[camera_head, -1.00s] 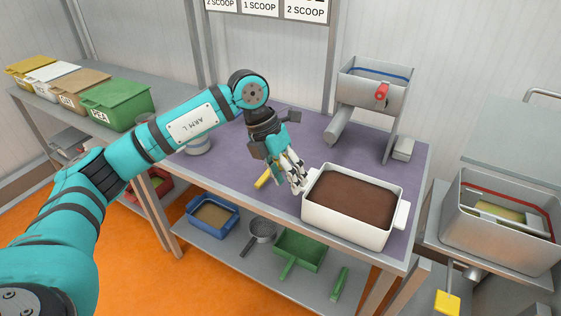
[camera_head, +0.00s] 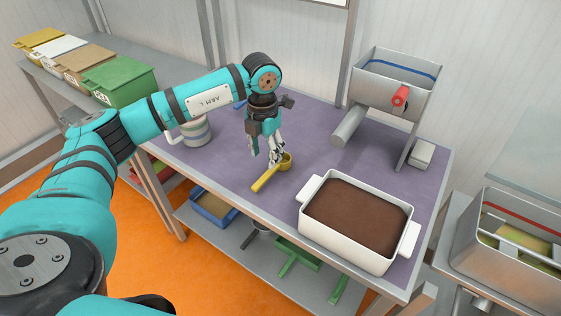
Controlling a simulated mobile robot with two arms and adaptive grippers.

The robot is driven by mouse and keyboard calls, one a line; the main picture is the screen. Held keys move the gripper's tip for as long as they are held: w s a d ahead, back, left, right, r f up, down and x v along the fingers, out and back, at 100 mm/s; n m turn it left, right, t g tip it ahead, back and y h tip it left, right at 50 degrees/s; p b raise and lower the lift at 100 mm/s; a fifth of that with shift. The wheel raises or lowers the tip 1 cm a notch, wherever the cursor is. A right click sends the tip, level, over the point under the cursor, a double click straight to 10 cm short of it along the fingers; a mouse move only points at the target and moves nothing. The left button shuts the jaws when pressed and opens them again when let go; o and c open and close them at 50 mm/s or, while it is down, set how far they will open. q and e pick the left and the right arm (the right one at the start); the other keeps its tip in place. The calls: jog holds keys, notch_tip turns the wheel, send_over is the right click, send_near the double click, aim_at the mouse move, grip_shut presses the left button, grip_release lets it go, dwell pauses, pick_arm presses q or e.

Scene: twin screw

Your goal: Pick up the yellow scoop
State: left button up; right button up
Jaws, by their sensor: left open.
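The yellow scoop (camera_head: 267,179) lies on the purple table top (camera_head: 325,151), left of the white tub. Its handle points toward the front left, and its cup is at the back right, partly hidden by my fingers. My left gripper (camera_head: 267,160) points down just above and behind the scoop, with its fingers apart around empty space. I cannot tell whether a finger touches the cup. My right gripper is not in view.
A white tub (camera_head: 347,247) of brown material stands right of the scoop. A metal hopper machine (camera_head: 392,85) with a red handle stands at the back right. Blue and green items lie on the lower shelf.

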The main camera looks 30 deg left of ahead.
aim_at(264, 177)
pick_arm(q)
notch_tip(264, 177, down, 3)
jog(key=shift+w+f, duration=0.1)
jog(key=shift+f, duration=0.65)
jog(key=shift+f+p, duration=0.25)
jog(key=shift+p, duration=0.15)
jog(key=f, duration=0.1)
jog(key=f+p, duration=0.1)
jog(key=f, duration=0.2)
jog(key=shift+s+a+f, duration=0.2)
jog(key=shift+s+a, duration=0.05)
jog(key=shift+a, duration=0.05)
jog(key=shift+f, duration=0.2)
grip_shut()
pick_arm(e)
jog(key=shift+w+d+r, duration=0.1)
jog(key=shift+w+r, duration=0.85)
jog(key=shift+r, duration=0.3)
